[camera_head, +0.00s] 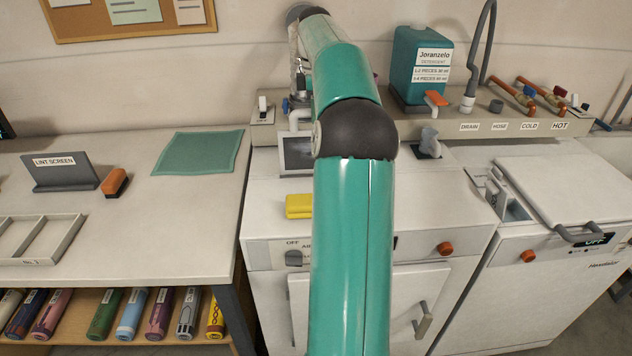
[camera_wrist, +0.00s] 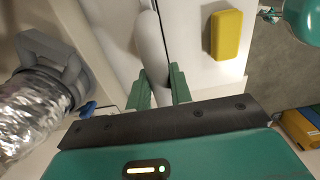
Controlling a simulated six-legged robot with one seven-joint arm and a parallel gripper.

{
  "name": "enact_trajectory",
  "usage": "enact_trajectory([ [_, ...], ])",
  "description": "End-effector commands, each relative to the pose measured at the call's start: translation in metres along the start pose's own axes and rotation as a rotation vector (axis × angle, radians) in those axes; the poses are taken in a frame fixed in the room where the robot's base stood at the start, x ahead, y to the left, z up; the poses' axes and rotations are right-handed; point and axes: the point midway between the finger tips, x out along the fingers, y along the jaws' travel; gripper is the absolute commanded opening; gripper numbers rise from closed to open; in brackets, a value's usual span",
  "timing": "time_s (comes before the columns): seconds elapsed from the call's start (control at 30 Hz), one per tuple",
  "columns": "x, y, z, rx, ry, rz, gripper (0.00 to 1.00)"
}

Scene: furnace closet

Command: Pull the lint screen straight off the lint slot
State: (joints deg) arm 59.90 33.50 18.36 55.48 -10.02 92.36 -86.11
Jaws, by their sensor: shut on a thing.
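My gripper (camera_wrist: 158,88) shows at the middle of the wrist view. Its two green fingers are shut on the end of a pale, rounded bar (camera_wrist: 150,45), which appears to be the handle of the lint screen. The screen's mesh and the lint slot cannot be made out. In the head view my teal arm hides my gripper and what it holds. A dark upright stand labelled LINT SCREEN (camera_head: 65,172) is on the left bench, with no screen visible on it.
A yellow block (camera_head: 298,206) lies on the machine top, also in the wrist view (camera_wrist: 227,35). A foil duct (camera_wrist: 32,112) is close on the left. A brush (camera_head: 115,182), green mat (camera_head: 200,153) and tray (camera_head: 40,240) are on the bench. Detergent (camera_head: 418,62) stands behind.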

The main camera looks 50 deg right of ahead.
Motion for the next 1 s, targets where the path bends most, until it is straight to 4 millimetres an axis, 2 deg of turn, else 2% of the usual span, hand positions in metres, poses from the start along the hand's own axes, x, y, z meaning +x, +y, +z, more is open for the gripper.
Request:
enact_trajectory([
  [0.8,-0.037,0.0,0.0,-0.001,0.0,0.002,0.0],
  [1.0,-0.041,0.0,0.0,-0.001,0.0,0.001,0.0],
])
